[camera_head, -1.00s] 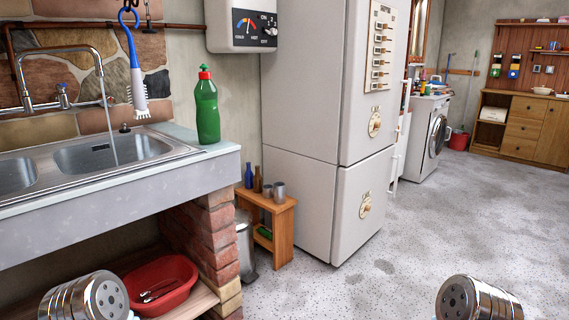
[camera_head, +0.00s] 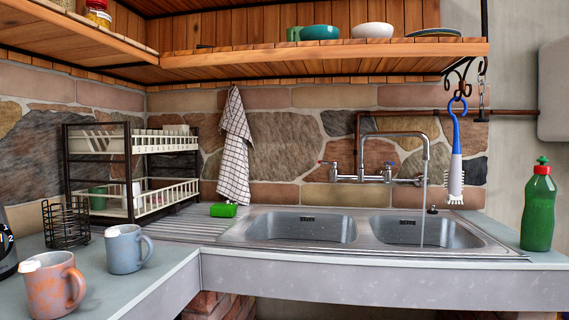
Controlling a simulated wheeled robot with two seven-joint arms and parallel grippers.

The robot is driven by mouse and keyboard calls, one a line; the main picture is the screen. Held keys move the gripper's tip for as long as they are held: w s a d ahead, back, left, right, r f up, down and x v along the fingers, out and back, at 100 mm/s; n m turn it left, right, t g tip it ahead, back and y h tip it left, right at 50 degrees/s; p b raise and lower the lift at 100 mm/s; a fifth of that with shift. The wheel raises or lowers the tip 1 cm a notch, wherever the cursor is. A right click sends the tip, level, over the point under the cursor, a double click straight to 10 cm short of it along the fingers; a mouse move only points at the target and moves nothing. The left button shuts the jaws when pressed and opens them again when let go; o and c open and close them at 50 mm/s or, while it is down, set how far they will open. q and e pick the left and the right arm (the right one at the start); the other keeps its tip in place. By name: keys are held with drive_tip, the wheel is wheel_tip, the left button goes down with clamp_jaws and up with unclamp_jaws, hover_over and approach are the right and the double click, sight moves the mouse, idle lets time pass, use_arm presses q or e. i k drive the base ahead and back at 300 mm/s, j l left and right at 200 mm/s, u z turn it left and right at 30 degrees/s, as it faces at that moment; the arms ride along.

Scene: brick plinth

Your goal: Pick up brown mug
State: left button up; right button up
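An orange-brown mug (camera_head: 53,285) with grey patches stands upright on the counter at the lower left, its handle turned to the right. A blue-grey mug (camera_head: 127,248) stands just behind it and to the right, also with its handle to the right. The two mugs look close together but apart. Neither of my grippers is in the head view now.
A black wire holder (camera_head: 66,222) and a two-tier dish rack (camera_head: 131,165) stand behind the mugs. A steel double sink (camera_head: 365,251) with running water is to the right. A green bottle (camera_head: 538,208) stands far right. A wooden shelf (camera_head: 330,55) hangs above.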

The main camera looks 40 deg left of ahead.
sight(123, 243)
drive_tip(key=u, duration=1.25)
